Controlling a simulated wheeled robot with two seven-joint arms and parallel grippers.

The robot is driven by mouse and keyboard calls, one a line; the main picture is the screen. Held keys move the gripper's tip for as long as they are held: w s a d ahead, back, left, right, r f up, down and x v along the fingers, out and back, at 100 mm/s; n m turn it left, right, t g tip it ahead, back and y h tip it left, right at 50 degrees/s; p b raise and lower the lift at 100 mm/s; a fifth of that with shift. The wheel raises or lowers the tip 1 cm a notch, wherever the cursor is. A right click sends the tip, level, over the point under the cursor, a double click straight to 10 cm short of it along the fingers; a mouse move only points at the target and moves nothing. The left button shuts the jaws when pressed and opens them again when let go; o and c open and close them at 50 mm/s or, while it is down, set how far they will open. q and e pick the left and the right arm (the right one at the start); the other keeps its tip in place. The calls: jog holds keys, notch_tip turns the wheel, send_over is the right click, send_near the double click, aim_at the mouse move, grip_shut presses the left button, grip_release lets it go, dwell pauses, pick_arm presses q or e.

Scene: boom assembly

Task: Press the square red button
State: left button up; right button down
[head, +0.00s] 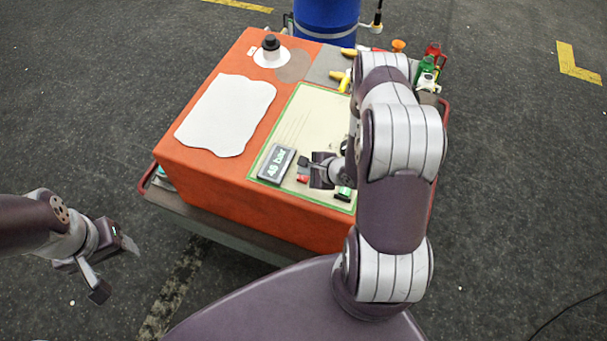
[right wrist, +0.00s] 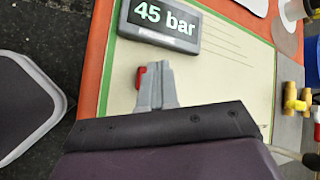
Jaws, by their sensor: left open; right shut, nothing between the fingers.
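The square red button (head: 302,179) is on the cream panel, just below the display in the head view. In the right wrist view the red button (right wrist: 139,77) is partly hidden behind the left side of my fingers. My right gripper (head: 312,169) is shut and empty, over the panel close beside the button. Its grey fingers also show together in the right wrist view (right wrist: 154,68). I cannot tell whether they touch the button. My left gripper (head: 116,268) is open and empty, left of the cart above the floor.
A display (head: 275,164) reading 45 bar stands beside the button; it also shows in the right wrist view (right wrist: 160,24). A green item (head: 343,193) sits right of the gripper. Yellow-handled valves (head: 342,80) and a black-knobbed white part (head: 271,52) are further back. A white sheet (head: 228,115) lies left.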

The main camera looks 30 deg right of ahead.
aim_at(306, 179)
notch_tip(306, 179, up, 5)
jog(key=p, duration=0.4)
jog(key=shift+p, duration=0.3)
jog(key=shift+f, duration=0.1)
